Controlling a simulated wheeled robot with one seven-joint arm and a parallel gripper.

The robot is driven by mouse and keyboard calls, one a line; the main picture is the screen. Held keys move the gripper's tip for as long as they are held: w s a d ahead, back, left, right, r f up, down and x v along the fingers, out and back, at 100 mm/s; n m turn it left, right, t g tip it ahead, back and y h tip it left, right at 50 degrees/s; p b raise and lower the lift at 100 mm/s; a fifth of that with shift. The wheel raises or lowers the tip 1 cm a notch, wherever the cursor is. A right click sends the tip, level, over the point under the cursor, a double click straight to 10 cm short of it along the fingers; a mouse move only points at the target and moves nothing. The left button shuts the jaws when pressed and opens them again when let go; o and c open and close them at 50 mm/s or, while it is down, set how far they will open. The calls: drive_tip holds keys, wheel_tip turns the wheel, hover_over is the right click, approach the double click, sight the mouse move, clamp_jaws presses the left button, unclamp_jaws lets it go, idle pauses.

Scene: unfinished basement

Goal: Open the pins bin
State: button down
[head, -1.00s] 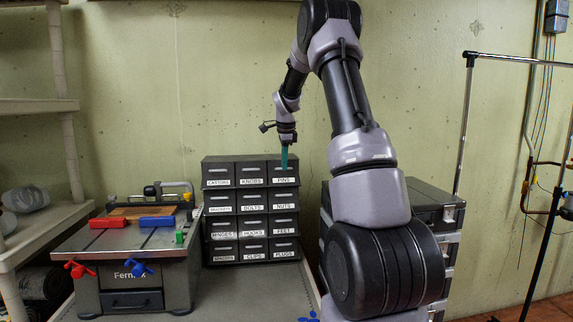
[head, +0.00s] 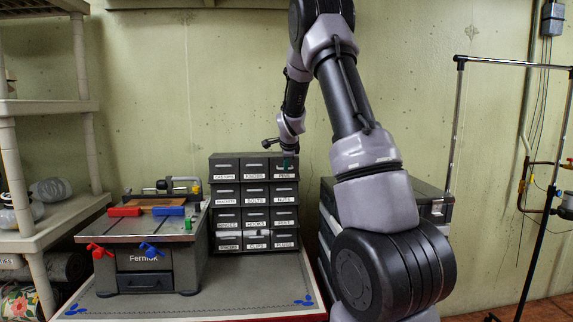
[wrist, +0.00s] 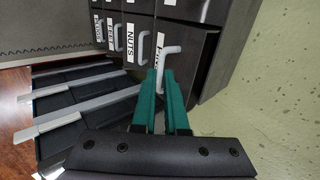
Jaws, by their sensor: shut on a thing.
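The dark small-parts cabinet (head: 211,205) stands against the wall with labelled bins in rows. The pins bin (head: 274,167) is at its top right; it also shows in the wrist view (wrist: 203,65). There its front sits nearer the camera than the nuts bin (wrist: 131,25), as if a little out; how far I cannot tell. My gripper (head: 288,160) is at the front of the pins bin. In the wrist view its teal fingers (wrist: 167,90) are shut on the pale pins bin handle (wrist: 170,51). The fingers partly hide the label and handle.
A grey bench tool (head: 150,262) with red and blue clamps stands left of the cabinet on a worktop (head: 245,290). Shelves (head: 45,108) stand at far left. A dark stacked chest (head: 325,225) is right of the cabinet, partly behind my arm. The worktop before the cabinet is clear.

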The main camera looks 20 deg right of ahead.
drive_tip(key=shift+s+a+f+t+h, duration=0.15)
drive_tip(key=shift+s+f+t+h, duration=0.1)
drive_tip(key=shift+s+f+t, duration=0.55)
drive_tip(key=shift+s+a+f+t+h, duration=0.15)
drive_tip(key=shift+s+f+t+h, duration=0.3)
drive_tip(key=shift+t, duration=0.6)
drive_tip(key=shift+s+a+f+t+h, duration=0.15)
drive_tip(key=shift+s+f+t, duration=0.3)
drive_tip(key=shift+f+t, duration=0.4)
drive_tip(key=shift+t, duration=0.4)
drive_tip(key=c, duration=1.2)
unclamp_jaws()
drive_tip(key=v, duration=1.1)
drive_tip(key=shift+w, duration=0.1)
